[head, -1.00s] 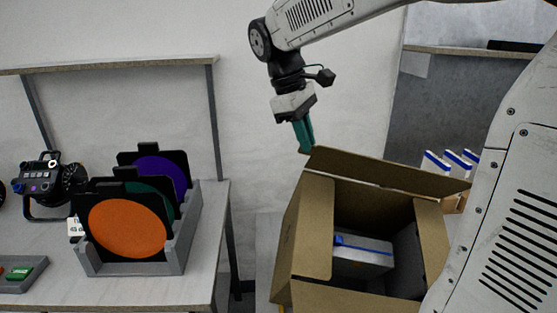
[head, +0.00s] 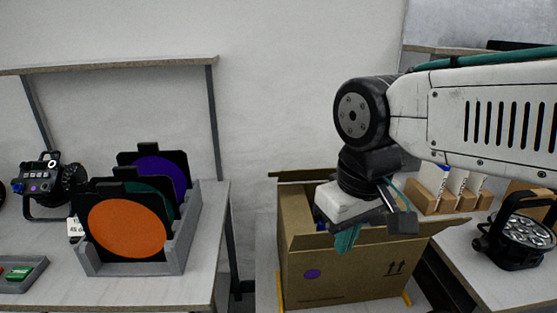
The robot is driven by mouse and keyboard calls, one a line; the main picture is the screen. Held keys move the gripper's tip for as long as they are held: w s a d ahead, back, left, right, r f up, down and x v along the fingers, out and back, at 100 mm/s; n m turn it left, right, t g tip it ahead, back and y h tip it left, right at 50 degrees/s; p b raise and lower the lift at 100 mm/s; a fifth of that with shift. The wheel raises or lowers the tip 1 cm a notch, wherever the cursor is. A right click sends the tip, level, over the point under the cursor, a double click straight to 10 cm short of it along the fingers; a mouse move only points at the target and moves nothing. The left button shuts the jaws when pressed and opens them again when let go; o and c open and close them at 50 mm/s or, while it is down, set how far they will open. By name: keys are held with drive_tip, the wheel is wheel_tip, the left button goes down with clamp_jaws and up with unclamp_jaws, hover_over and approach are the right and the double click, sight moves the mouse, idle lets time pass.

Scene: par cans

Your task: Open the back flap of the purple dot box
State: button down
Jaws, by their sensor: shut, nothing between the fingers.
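The cardboard box (head: 340,285) stands right of centre, with a purple dot (head: 312,274) and two arrows on its near face. A flap (head: 300,174) shows as a thin strip at its far left top and seems to lean outward. A near flap (head: 415,233) sticks out at the upper right of the near face. My gripper (head: 346,240) points down at the top near edge of the box, its teal fingers shut and empty. I cannot tell whether they touch the cardboard. My wrist and arm hide most of the opening and of the far side.
A grey rack (head: 187,245) with orange, green and purple discs stands on the left table. A small light (head: 520,235) stands on the right table, near cardboard holders (head: 455,202) with white items. The wall is close behind the box.

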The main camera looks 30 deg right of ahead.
drive_tip(key=w+d+n, duration=0.3)
drive_tip(key=w, duration=0.8)
drive_tip(key=w+d+n+t+y, duration=0.1)
drive_tip(key=w+d+n, duration=0.2)
drive_tip(key=w, duration=0.9)
drive_tip(key=w+d+r+n+t+y, duration=0.1)
drive_tip(key=w+d+n, duration=0.2)
drive_tip(key=w, duration=0.8)
drive_tip(key=shift+w+d, duration=0.25)
drive_tip(key=shift+d, duration=0.7)
drive_tip(key=w+f+n, duration=0.1)
drive_tip(key=w+f, duration=0.1)
drive_tip(key=w+a+f+n+t, duration=0.1)
drive_tip(key=w+f, duration=0.1)
drive_tip(key=f, duration=0.1)
drive_tip(key=w+f+n, duration=0.1)
drive_tip(key=w+f, duration=0.1)
drive_tip(key=shift+w+a+f+n+t, duration=0.1)
drive_tip(key=shift+a+f+n+t, duration=0.1)
drive_tip(key=shift+n+t, duration=0.1)
drive_tip(key=shift+w+d+f, duration=0.25)
drive_tip(key=shift+w+f, duration=0.05)
drive_tip(key=shift+w, duration=0.15)
drive_tip(key=shift+w+d+f, duration=0.2)
drive_tip(key=shift+w+f, duration=0.1)
drive_tip(key=shift+w, duration=0.15)
drive_tip(key=shift+w+d+f, duration=0.15)
drive_tip(key=shift+w+f, duration=0.2)
drive_tip(key=shift+w, duration=0.1)
